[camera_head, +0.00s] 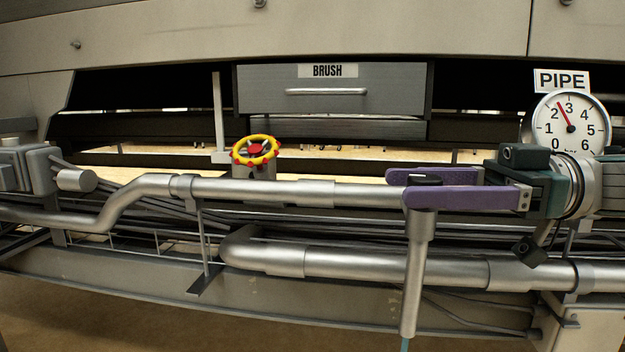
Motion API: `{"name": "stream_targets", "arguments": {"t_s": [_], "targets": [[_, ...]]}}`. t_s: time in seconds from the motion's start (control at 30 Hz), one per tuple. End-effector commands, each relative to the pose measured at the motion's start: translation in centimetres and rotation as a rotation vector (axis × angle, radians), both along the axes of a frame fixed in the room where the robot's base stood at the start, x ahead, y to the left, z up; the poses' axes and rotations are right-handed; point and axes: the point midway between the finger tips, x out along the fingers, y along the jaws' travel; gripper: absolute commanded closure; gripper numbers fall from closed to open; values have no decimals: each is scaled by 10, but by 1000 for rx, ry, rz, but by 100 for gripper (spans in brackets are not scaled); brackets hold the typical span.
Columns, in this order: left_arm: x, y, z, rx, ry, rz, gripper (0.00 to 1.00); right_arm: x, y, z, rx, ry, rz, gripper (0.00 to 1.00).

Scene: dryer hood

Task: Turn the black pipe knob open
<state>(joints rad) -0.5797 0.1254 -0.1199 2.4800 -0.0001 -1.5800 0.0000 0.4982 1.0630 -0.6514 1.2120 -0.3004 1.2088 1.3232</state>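The black pipe knob (425,180) sits on top of an upright grey pipe (416,255) right of centre, in front of a horizontal pipe. My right gripper (397,180) comes in from the right with two purple fingers. One finger lies behind the knob and the other in front, so the knob is between them near the fingertips. The front finger hides the knob's lower side, and I cannot tell whether the fingers press on it. My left gripper is not in view.
A PIPE gauge (570,125) at the upper right has its needle between 2 and 3. A yellow and red handwheel (255,150) stands left of centre. A BRUSH drawer (333,100) is above. Horizontal pipes (350,262) run behind and below my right gripper.

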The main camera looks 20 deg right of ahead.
Motion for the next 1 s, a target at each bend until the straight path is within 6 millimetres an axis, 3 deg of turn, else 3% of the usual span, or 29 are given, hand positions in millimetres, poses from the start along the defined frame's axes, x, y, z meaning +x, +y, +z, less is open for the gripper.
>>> {"name": "stream_targets", "arguments": {"t_s": [0.27,0.7,1.0], "targets": [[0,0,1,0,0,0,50,-1,-3,0,-1,0,-3,29],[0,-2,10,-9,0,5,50,-26,-63,0,-1,0,-3,29],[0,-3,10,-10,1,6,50,-30,-69,0,0,-1,0,29]]}}
